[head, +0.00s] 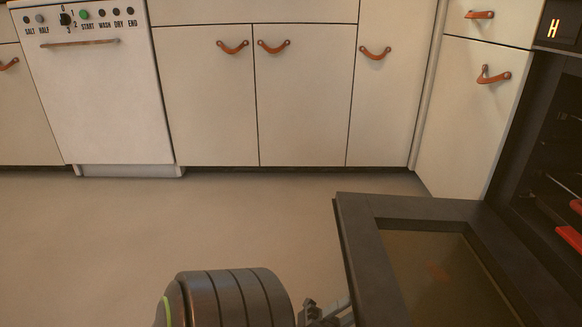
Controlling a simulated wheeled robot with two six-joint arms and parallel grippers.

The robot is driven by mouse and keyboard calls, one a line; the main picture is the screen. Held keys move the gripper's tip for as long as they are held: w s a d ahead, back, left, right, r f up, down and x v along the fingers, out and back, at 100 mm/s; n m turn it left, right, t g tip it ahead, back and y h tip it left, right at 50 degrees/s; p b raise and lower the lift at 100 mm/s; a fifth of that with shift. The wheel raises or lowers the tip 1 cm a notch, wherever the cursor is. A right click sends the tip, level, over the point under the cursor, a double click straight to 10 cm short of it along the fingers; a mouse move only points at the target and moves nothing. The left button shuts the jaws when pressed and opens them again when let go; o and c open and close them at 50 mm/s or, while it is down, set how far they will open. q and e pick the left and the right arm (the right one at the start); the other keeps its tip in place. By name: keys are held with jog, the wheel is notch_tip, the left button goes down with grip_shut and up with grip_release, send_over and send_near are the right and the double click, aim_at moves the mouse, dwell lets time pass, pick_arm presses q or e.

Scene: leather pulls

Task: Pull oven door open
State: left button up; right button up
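The dark oven door (365,262) is swung down and lies open, roughly level, at the lower right, with a brownish glass panel (440,275) in its middle. The oven (550,165) stands at the right edge with its dark cavity exposed. My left gripper (328,312) is at the bottom edge, close beside the door's left edge. Only a small part of it shows behind my thick arm link, so its opening and any touch with the door cannot be told. The door's handle is not visible. My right gripper is out of view.
White cabinets (205,110) with leather pulls line the back, with a white dishwasher (105,110) at the left. A red object (570,238) shows inside the oven. The floor (130,235) is clear left of the door.

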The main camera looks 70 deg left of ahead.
pick_arm(q)
jog(key=s+a+f+p, duration=0.1)
jog(key=s+a+p, duration=0.1)
jog(key=s, duration=0.4)
jog(key=s+a+f+p, duration=0.1)
jog(key=s+a+p, duration=0.1)
jog(key=s, duration=0.4)
jog(key=shift+s+a, duration=0.35)
jog(key=shift+s, duration=0.05)
